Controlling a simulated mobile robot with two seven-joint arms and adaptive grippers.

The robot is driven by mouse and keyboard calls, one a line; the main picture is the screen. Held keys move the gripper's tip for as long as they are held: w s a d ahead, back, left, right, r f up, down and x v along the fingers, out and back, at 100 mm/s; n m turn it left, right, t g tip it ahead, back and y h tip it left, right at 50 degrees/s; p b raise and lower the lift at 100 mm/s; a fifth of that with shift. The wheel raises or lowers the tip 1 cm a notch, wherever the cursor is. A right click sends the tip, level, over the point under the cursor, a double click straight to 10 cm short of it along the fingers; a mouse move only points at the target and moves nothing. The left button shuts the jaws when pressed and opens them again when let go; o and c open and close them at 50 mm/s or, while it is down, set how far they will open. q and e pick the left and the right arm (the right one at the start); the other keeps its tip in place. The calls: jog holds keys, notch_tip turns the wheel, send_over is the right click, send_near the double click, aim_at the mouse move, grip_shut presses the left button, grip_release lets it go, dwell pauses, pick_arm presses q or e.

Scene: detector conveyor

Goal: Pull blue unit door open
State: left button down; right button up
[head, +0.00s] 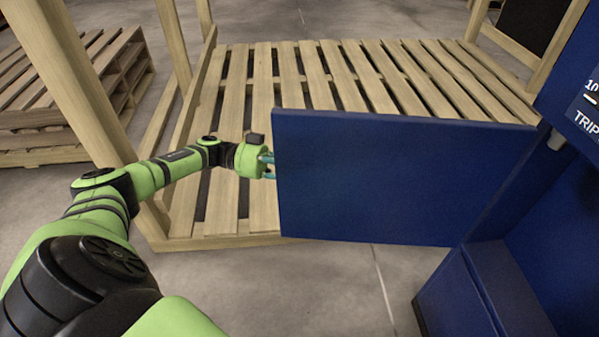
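The blue unit door (400,180) stands swung out from the blue unit (535,250) at the right, with its broad face towards me. Its hinge side is at the right, by the unit, and its free edge is at the left. My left gripper (268,166) is at that free edge, around mid-height. Two teal fingers show, one above the other, with a gap between them at their bases. Their tips are hidden at or behind the door, so I cannot tell whether they touch it. My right gripper is not in view.
A wooden pallet-like platform (232,180) with upright posts lies behind the door. More stacked pallets (45,125) stand at the far left. Grey concrete floor (330,285) is clear below the door. A label panel on the unit (590,105) is at the right edge.

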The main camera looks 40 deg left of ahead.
pick_arm(q)
jog(key=shift+w+a+f, duration=0.1)
jog(key=shift+w+a, duration=0.05)
jog(key=shift+w, duration=0.1)
jog(key=c, duration=1.1)
grip_release()
jog(key=v, duration=1.2)
